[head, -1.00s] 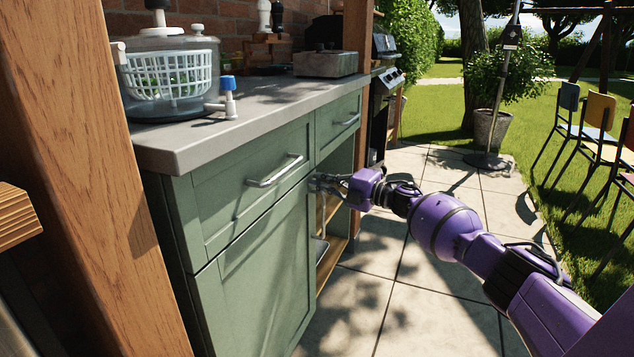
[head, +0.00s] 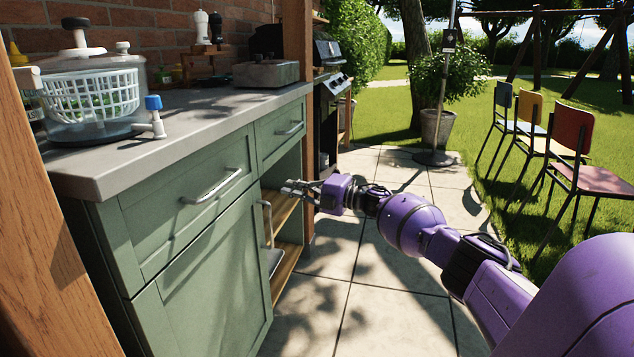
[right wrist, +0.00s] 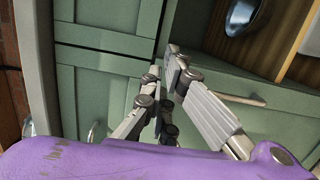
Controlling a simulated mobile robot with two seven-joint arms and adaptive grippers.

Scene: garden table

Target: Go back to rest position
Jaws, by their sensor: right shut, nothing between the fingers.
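My right arm comes in from the lower right in the head view. Its gripper (head: 291,188) is shut and empty, in front of the open right compartment of the green cabinet (head: 190,195). In the right wrist view the fingers (right wrist: 168,62) are close together, with green cabinet panels behind them. I cannot tell from these frames whether the fingertips touch anything. My left gripper is not in view.
Wooden shelves (head: 283,262) show inside the compartment; a dark bowl (right wrist: 247,14) shows in the right wrist view. A salad spinner (head: 93,95) stands on the counter. A wooden post (head: 40,250) is close at left. Paving (head: 385,315) lies open; chairs (head: 583,178) stand right.

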